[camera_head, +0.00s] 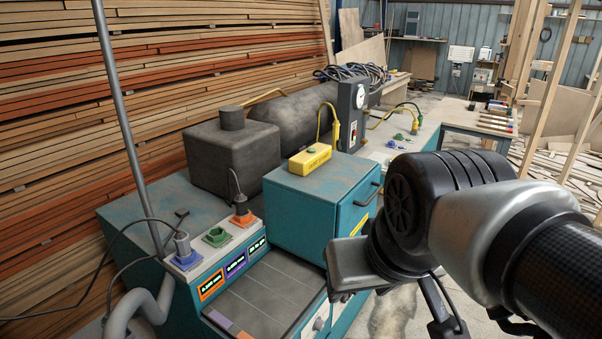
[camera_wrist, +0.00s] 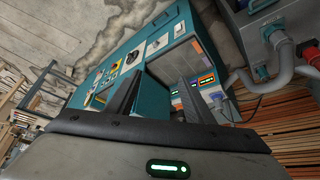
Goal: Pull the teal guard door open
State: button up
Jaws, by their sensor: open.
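The teal guard door (camera_head: 345,214) is the right-hand face of a teal box on the machine in the head view. It looks shut, flush with the box. Its dark bar handle (camera_head: 369,194) is near the top, with a yellow label below it. My arm's end covers the door's lower right part in that view. Teal machine panels lie beyond the fingers. I cannot tell whether the gripper touches anything, but the handle in the head view is clear of it.
A yellow box (camera_head: 309,158) sits on top of the teal box. A grey tiled bed (camera_head: 262,296) and a connector panel with plugs (camera_head: 216,236) stand to the left. A grey gauge box (camera_head: 352,112) stands behind. Some bare floor (camera_head: 396,315) shows below my arm.

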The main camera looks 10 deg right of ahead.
aim_at(354, 209)
jog(key=i+j+z, duration=0.1)
jog(key=z, duration=0.25)
jog(key=j+z, duration=0.35)
jog(key=i+l+u, duration=0.15)
jog(key=l, duration=0.15)
jog(key=i+l+u, duration=0.15)
jog(key=l, duration=0.2)
jog(key=i+l+u, duration=0.15)
jog(key=l, duration=0.2)
